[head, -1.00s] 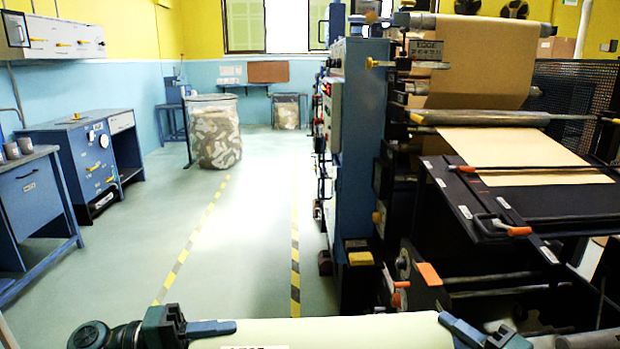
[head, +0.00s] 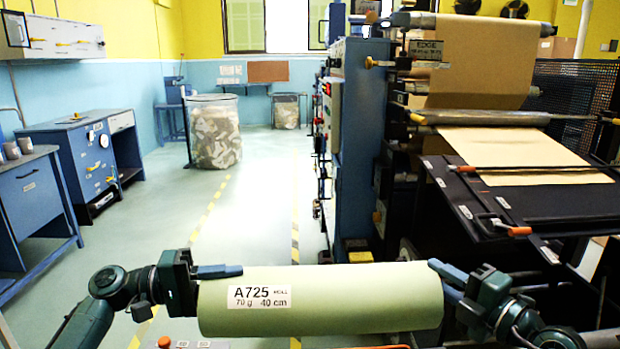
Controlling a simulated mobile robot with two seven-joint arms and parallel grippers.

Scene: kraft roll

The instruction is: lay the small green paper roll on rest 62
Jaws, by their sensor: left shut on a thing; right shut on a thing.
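The small green paper roll (head: 330,303) is in the lower middle of the head view. It lies crosswise, nearly level, and its white label reads A725, 70 g, 40 cm. My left gripper (head: 218,271) is shut on its left end, with a blue finger along the top. My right gripper (head: 448,270) is shut on its right end, also with a blue finger near the top edge. Both arms hold the roll up in front of me. I cannot make out a rest marked 62 in this view.
A large machine (head: 358,150) with a brown paper web (head: 478,65) stands at the right. A blue workbench (head: 35,195) and a drawer cabinet (head: 92,150) line the left wall. A waste bin (head: 214,135) stands farther back. The floor aisle (head: 250,215) between yellow-black stripes is clear.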

